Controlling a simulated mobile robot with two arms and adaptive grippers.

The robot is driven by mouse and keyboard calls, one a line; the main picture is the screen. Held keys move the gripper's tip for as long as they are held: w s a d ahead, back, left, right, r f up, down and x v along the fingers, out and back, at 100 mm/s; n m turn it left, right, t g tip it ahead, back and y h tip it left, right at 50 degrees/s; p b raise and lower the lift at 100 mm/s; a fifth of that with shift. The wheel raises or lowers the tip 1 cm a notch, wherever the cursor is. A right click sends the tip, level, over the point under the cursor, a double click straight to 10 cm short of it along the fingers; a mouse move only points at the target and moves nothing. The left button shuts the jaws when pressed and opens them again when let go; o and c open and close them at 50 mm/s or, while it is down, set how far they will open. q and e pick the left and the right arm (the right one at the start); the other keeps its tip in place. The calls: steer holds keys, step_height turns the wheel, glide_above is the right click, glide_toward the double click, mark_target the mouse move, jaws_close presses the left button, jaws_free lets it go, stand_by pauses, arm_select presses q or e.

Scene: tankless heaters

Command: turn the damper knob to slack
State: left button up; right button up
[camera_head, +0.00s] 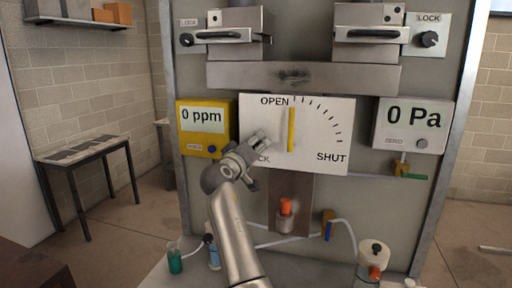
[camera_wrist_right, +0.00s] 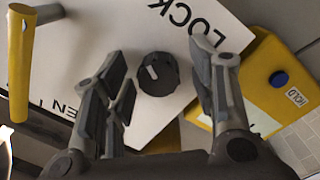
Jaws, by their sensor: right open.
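The damper knob (camera_wrist_right: 158,74) is a black round knob with a white mark, on the white dial plate (camera_head: 320,110). In the wrist view the word LOCK is printed beside it. In the head view my right gripper hides the knob and part of that label. My right gripper (camera_head: 256,150) is in front of the plate's lower left. It is open, and in the wrist view its fingers (camera_wrist_right: 160,62) stand on either side of the knob; I cannot tell whether they touch it. The yellow damper lever (camera_head: 291,130) stands upright near OPEN. My left gripper is not in view.
A yellow ppm meter (camera_head: 203,147) is left of the plate, close to my right gripper. A white Pa meter (camera_head: 412,126) is on the right. Two latched boxes and a grey bar (camera_head: 230,76) are above. Bottles and tubing, including a green bottle (camera_head: 175,262), are below.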

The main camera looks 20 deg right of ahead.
steer(key=shift+a, duration=0.1)
steer(key=shift+s+r, duration=0.1)
steer(key=shift+c, duration=0.8)
steer(key=c, duration=0.8)
steer(key=shift+c, duration=0.2)
steer(key=shift+n+p, duration=0.35)
steer(key=shift+n, duration=0.35)
steer(key=n+p, duration=0.2)
steer(key=n, duration=0.2)
steer(key=shift+r, duration=0.1)
steer(key=n+p, duration=0.2)
steer(key=n, duration=0.1)
steer(key=n+p, duration=0.2)
steer(key=n, duration=0.1)
steer(key=shift+r+n+t+p, duration=0.1)
steer(key=shift+n+t+p, duration=0.3)
steer(key=n+p, duration=0.4)
steer(key=n, duration=0.1)
steer(key=shift+n+t, duration=0.3)
steer(key=shift+n, duration=0.1)
steer(key=shift+n+p, duration=0.6)
steer(key=shift+n, duration=0.6)
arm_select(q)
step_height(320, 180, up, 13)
arm_select(e)
steer(key=shift+n+y, duration=0.4)
steer(key=shift+n, duration=0.5)
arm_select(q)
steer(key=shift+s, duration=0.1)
